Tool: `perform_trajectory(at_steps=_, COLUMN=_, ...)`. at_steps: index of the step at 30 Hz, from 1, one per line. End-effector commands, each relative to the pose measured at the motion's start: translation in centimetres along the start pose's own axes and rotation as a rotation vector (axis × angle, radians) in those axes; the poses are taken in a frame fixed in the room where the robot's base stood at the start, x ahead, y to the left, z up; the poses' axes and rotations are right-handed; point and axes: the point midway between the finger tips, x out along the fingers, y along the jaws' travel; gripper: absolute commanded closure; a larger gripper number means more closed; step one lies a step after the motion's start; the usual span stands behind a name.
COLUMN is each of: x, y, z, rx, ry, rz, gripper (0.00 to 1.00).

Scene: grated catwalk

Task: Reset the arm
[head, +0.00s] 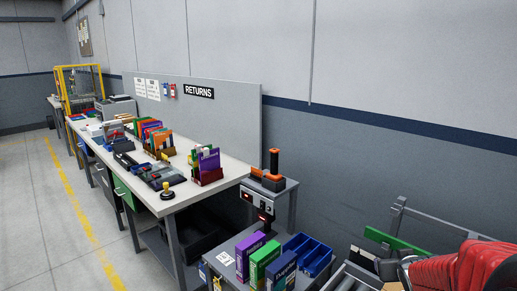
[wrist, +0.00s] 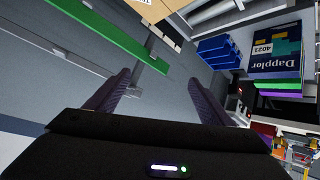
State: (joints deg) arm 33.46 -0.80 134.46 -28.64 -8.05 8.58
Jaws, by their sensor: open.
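My gripper (wrist: 159,78) shows in the wrist view with its two dark fingers wide apart. Nothing is between them except the grey background beyond. In the head view my red-covered arm is at the lower right corner, and I cannot make out the fingers there.
A cart at the lower middle holds purple (head: 248,254), green (head: 264,262) and dark blue (head: 283,274) boxes beside a blue bin (head: 309,256). The bin (wrist: 218,52) also shows in the wrist view. A long workbench (head: 179,199) stands left. Floor (head: 50,220) is clear far left.

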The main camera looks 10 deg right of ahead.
Motion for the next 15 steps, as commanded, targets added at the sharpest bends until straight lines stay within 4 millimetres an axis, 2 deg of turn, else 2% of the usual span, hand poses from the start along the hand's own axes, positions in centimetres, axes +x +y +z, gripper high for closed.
perform_trajectory(at_steps=6, x=-5.0, y=-4.0, z=-1.0, rx=-0.008, ry=-0.058, rz=-0.021, gripper=0.25)
perform_trajectory(at_steps=15, x=-12.2, y=-9.5, z=-0.1, rx=-0.013, ry=-0.153, rz=-0.093, gripper=0.25)
